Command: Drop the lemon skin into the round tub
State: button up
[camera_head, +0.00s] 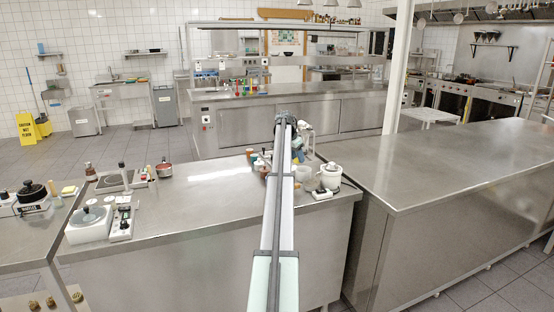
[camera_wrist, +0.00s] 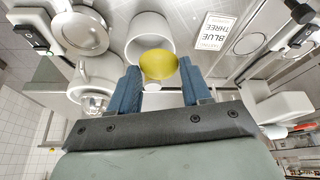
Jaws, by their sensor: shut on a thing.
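The lemon skin (camera_wrist: 158,64) is a yellow rounded piece in the wrist view. It sits between the blue fingertips of my gripper (camera_wrist: 159,68), which is shut on it. A white round tub (camera_wrist: 148,24) shows just beyond the lemon skin, its open mouth partly covered by it. The height of the skin above the tub is hard to tell. In the head view my arm reaches over the right end of the metal counter; the lemon skin cannot be made out there. A pale round container (camera_head: 304,174) beside the arm looks like the tub.
A white appliance (camera_head: 330,176) stands close right of the tub. In the wrist view a metal pan (camera_wrist: 84,32) and a white round machine (camera_wrist: 96,78) lie to the left, and a label card (camera_wrist: 216,30) to the right. The counter's middle (camera_head: 215,190) is clear.

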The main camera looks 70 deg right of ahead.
jog(key=shift+s+d+f, duration=0.45)
jog(key=shift+s+f, duration=0.05)
jog(key=shift+s, duration=0.15)
jog(key=shift+s+d+f, duration=0.4)
jog(key=shift+s+f, duration=0.05)
jog(key=shift+s, duration=0.15)
jog(key=o, duration=1.4)
jog(key=shift+r, duration=0.15)
jog(key=shift+r, duration=1.85)
